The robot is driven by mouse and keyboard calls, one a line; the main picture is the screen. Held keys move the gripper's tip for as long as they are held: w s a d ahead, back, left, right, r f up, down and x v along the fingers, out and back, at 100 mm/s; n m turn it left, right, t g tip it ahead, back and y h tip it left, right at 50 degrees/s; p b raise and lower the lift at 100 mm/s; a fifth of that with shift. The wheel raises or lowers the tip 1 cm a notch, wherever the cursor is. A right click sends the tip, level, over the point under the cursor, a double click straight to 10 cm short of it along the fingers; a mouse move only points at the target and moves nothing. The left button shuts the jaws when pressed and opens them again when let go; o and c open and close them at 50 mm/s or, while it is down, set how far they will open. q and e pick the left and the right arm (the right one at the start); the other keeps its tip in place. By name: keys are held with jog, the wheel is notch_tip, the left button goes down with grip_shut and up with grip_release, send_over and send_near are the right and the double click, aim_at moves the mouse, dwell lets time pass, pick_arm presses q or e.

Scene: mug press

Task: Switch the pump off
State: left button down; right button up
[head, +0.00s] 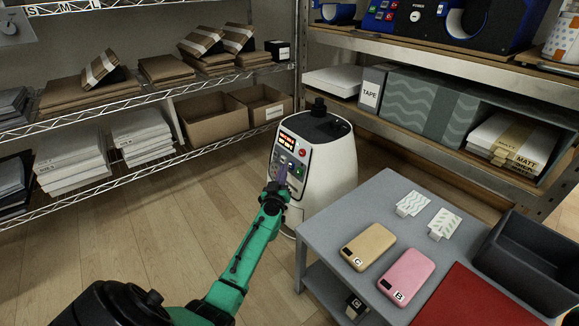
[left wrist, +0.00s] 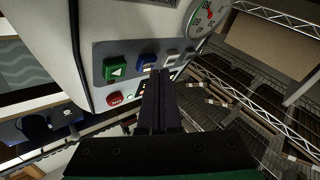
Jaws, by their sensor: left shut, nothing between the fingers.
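The pump, a white rounded machine (head: 335,170) with a dark top, stands on the floor behind the grey table. Its front panel (head: 291,150) has a lit red display, a red button (head: 302,152) and several other buttons. In the left wrist view the panel shows a green button with a triangle (left wrist: 114,68), a blue button (left wrist: 147,61), a pale button (left wrist: 170,57) and a red button (left wrist: 114,98). My left gripper (head: 283,174) is shut and empty, its tips at the panel's lower part. I cannot tell whether they touch it; the fingers (left wrist: 160,74) hide part of it.
A pressure gauge (left wrist: 208,12) sits beside the buttons.

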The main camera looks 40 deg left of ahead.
pick_arm(q)
jog(key=shift+w+d+f, duration=0.15)
jog(key=shift+w, duration=0.3)
dwell(0.6)
jog(key=shift+s+a+r+p, duration=0.15)
jog(key=shift+s+p, duration=0.1)
jog(key=shift+s, duration=0.2)
jog(key=shift+s+a+r+p, duration=0.1)
jog(key=shift+s+p, duration=0.1)
jog(key=shift+s, duration=0.2)
jog(key=shift+s, duration=0.1)
jog(key=s+p, duration=0.1)
jog(key=s+a+r+p, duration=0.1)
jog(key=s, duration=0.3)
jog(key=shift+s+a+r+p, duration=0.2)
jog(key=shift+a+p, duration=0.15)
jog(key=shift+p, duration=0.05)
